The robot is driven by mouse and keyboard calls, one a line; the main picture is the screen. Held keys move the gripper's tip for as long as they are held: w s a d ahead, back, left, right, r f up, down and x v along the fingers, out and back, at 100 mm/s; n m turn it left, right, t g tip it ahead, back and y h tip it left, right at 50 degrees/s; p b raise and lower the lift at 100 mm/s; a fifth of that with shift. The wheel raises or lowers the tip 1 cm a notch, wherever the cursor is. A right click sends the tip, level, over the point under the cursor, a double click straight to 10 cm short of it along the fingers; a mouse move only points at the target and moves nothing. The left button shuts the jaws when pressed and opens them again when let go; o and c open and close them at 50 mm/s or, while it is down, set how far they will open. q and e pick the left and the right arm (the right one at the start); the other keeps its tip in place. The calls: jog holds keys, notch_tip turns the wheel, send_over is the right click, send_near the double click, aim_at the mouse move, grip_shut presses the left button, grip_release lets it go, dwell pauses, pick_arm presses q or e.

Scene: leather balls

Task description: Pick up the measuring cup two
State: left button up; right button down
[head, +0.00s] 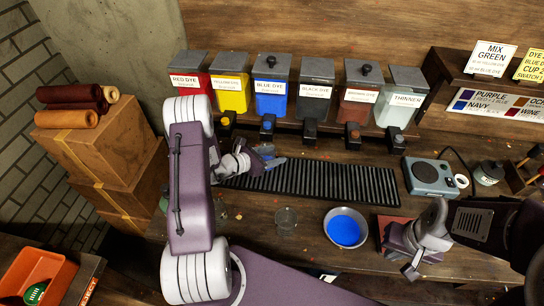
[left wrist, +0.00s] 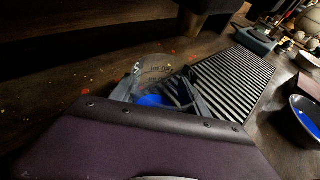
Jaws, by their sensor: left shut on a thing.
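A clear measuring cup (left wrist: 153,68) with blue in its bottom and markings on its wall is between the fingers of my left gripper (left wrist: 163,94) in the left wrist view. The gripper is shut on it. In the head view my left gripper (head: 268,159) is at the left end of the black ribbed rack, below the dye bins; the held cup is mostly hidden there. A second clear cup (head: 286,221) stands on the bench. I cannot read which cup is two. My right gripper (head: 411,268) is low at the right; its fingers are unclear.
A bowl of blue dye (head: 346,228) stands right of the second cup. The ribbed rack (head: 330,181) lies across the bench. Dye bins (head: 270,85) line the back. A scale (head: 430,177) is at the right. An orange tray (head: 38,275) is at the lower left.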

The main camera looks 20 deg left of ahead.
pick_arm(q)
jog(key=shift+r, duration=0.25)
jog(key=shift+s+r, duration=0.15)
jog(key=s+d+b, duration=0.1)
jog(key=s, duration=0.5)
jog(key=s+d+b, duration=0.1)
jog(key=s, duration=0.3)
jog(key=shift+d+b, duration=0.35)
jog(key=shift+s+d+r+p, duration=0.1)
jog(key=shift+s+p, duration=0.25)
jog(key=shift+s, duration=0.1)
jog(key=shift+s+d+r+p, duration=0.1)
jog(key=shift+s+p, duration=0.2)
jog(key=shift+s, duration=0.15)
jog(key=shift+s+d, duration=0.1)
jog(key=shift+s, duration=0.2)
notch_tip(320, 180, up, 14)
jog(key=p, duration=1.3)
jog(key=shift+f+p, duration=0.25)
jog(key=shift+p, duration=0.15)
jog(key=shift+f, duration=0.1)
